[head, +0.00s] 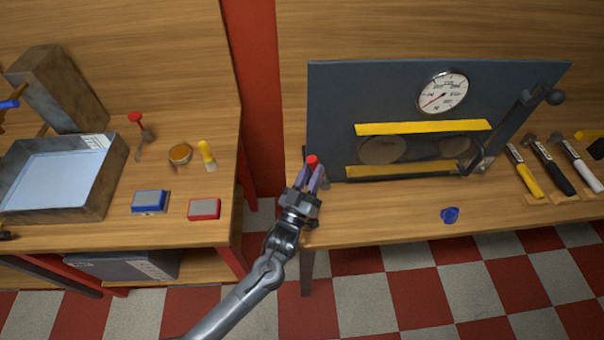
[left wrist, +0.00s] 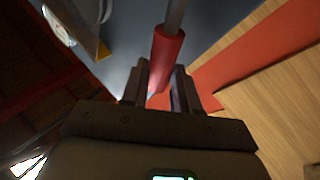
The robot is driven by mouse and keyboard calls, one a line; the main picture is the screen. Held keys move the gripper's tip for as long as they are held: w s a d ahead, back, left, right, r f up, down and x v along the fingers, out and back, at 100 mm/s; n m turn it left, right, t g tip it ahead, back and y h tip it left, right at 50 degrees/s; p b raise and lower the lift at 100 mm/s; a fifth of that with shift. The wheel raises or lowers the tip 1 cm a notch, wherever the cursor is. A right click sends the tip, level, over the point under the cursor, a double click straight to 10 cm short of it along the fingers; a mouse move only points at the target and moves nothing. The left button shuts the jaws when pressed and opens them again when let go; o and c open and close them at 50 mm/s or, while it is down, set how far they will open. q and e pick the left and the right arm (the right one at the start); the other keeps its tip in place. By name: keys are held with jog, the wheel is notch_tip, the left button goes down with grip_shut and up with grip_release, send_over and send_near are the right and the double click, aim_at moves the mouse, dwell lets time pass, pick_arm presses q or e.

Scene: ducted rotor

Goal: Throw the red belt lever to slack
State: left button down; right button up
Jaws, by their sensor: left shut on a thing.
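The red belt lever (head: 312,160) shows as a red grip at the left edge of the dark panel in the head view. In the left wrist view its red sleeve (left wrist: 166,50) sits on a grey rod and runs down between the fingers. My left gripper (head: 311,177) is shut on this red grip. The fingers also show on both sides of it in the left wrist view (left wrist: 160,85). The lever's lower part and pivot are hidden by the gripper. My right gripper is not in view.
A blue lump (head: 450,215) lies on the bench in front. A second bench at left holds a metal tray (head: 115,165).

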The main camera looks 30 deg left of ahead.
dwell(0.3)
pick_arm(q)
jog(key=c, duration=0.8)
grip_release()
jog(key=shift+a, duration=0.1)
jog(key=shift+c, duration=0.2)
jog(key=shift+s, duration=0.1)
jog(key=s+p, duration=0.1)
jog(key=s, duration=1.2)
jog(key=shift+d+f, duration=0.25)
jog(key=shift+d, duration=0.15)
jog(key=shift+f, duration=0.1)
